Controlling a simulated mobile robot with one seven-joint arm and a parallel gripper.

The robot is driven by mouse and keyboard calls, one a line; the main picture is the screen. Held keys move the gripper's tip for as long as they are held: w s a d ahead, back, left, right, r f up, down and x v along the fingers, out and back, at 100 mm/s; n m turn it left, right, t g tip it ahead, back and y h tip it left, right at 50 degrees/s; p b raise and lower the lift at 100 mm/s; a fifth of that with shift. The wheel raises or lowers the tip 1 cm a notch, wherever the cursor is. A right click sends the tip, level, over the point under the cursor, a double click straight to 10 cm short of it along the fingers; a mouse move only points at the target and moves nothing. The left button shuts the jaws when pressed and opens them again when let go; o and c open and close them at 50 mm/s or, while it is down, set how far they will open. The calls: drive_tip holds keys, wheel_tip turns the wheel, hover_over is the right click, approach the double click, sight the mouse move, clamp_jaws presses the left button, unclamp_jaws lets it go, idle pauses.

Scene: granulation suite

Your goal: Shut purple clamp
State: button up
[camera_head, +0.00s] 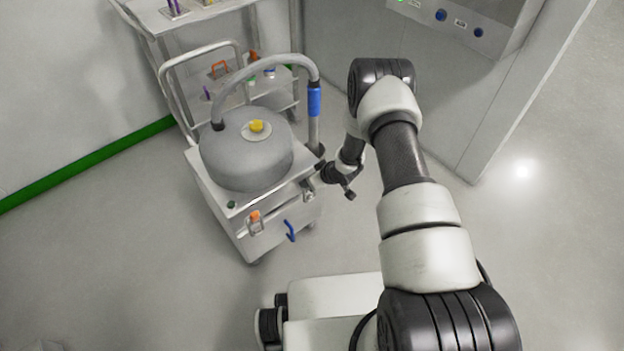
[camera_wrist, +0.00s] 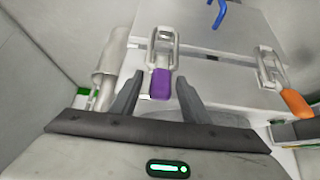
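The purple clamp (camera_wrist: 160,84) is in the wrist view, its purple grip pointing toward me and its metal bracket fixed to a pale cart panel. I cannot tell whether its lever is locked. My gripper (camera_wrist: 159,77) is open, with one finger on each side of the purple grip and gaps visible on both sides. In the head view my gripper (camera_head: 341,180) is at the right side of the cart (camera_head: 240,226). The purple clamp cannot be made out there.
An orange-handled clamp (camera_wrist: 296,103) is to the right in the wrist view. A blue handle (camera_head: 290,232) is on the cart front. A grey round vessel (camera_head: 230,160) with a hose sits on top. A shelf trolley stands behind; a grey cabinet (camera_head: 410,60) is at the right.

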drive_tip(key=p+v, duration=0.4)
drive_tip(key=v, duration=1.3)
drive_tip(key=shift+s, duration=0.2)
drive_tip(key=shift+r, duration=0.15)
drive_tip(key=d+r+m+h, duration=0.2)
drive_tip(key=d+r, duration=0.2)
drive_tip(key=r, duration=1)
drive_tip(key=d+r+m+h, duration=0.1)
drive_tip(key=d+r+h, duration=0.2)
drive_tip(key=r, duration=1.1)
drive_tip(key=s+r+m, duration=0.2)
drive_tip(key=s+r, duration=0.7)
drive_tip(key=r, duration=0.1)
drive_tip(key=s+a+r+m+y, duration=0.1)
drive_tip(key=s+a+r, duration=0.15)
drive_tip(key=s, duration=0.55)
drive_tip(key=s+a+r+m, duration=0.15)
drive_tip(key=s+r, duration=0.25)
drive_tip(key=s, duration=0.5)
wheel_tip(320, 180, up, 17)
drive_tip(key=p, duration=1.7)
drive_tip(key=shift+w+a+r+n+p, duration=0.25)
drive_tip(key=shift+a+n+p, duration=0.1)
drive_tip(key=shift+n, duration=0.1)
